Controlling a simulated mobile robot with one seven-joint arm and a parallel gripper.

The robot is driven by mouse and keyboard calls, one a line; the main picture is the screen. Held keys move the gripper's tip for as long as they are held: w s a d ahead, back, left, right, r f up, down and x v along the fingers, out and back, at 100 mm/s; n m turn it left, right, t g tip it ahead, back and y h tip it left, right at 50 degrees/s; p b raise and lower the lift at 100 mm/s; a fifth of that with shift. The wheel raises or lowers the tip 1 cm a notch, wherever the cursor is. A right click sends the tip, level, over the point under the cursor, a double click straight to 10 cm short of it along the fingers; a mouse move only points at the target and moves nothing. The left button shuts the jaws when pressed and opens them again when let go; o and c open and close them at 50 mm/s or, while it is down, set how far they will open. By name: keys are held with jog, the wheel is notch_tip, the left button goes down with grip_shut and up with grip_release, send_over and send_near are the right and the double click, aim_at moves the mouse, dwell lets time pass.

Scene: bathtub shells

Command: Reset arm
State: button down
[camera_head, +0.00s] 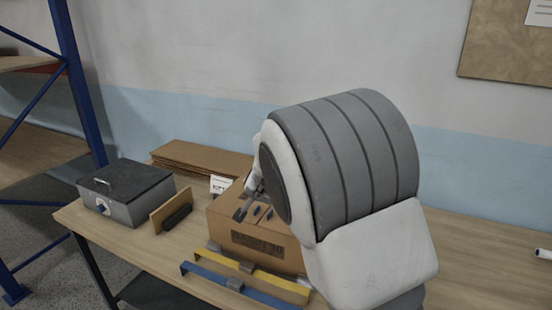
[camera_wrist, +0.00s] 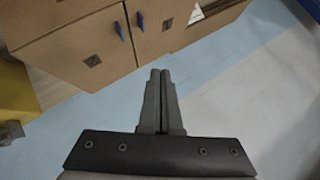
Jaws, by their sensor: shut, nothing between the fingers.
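My gripper (camera_wrist: 160,75) shows in the wrist view with its two grey fingers pressed together and nothing between them. In the head view my gripper (camera_head: 241,213) is small and partly hidden behind my large grey and white arm, in front of or over the cardboard box. The cardboard box (camera_head: 228,230) stands on the wooden table (camera_head: 130,240). Its brown side with small blue pieces also shows at the top of the wrist view (camera_wrist: 75,50). I cannot tell whether the fingers touch the box.
A grey metal box (camera_head: 125,205) with a dark lid stands at the table's left end. Flat cardboard (camera_head: 200,158) lies at the back. A yellow bar (camera_head: 245,271) and a blue bar (camera_head: 235,286) lie along the front. A blue rack post (camera_head: 78,80) rises at left.

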jog(key=s+d+r+n+g+y, duration=0.1)
jog(key=s+d+r+n, duration=0.1)
jog(key=s+d+r, duration=0.45)
jog(key=s+d+r+n+g, duration=0.2)
jog(key=s+d+r, duration=0.2)
jog(key=s+d, duration=0.45)
jog(key=s+d+f+n+g+h, duration=0.1)
jog(key=s+d, duration=0.3)
jog(key=s, duration=0.7)
jog(key=s+d+f+n+g+h, duration=0.1)
jog(key=s+d, duration=0.4)
jog(key=s, duration=0.6)
jog(key=shift+s+d+f+n+h+b, duration=0.15)
jog(key=shift+s+f+n+h+b, duration=0.2)
jog(key=shift+h, duration=0.25)
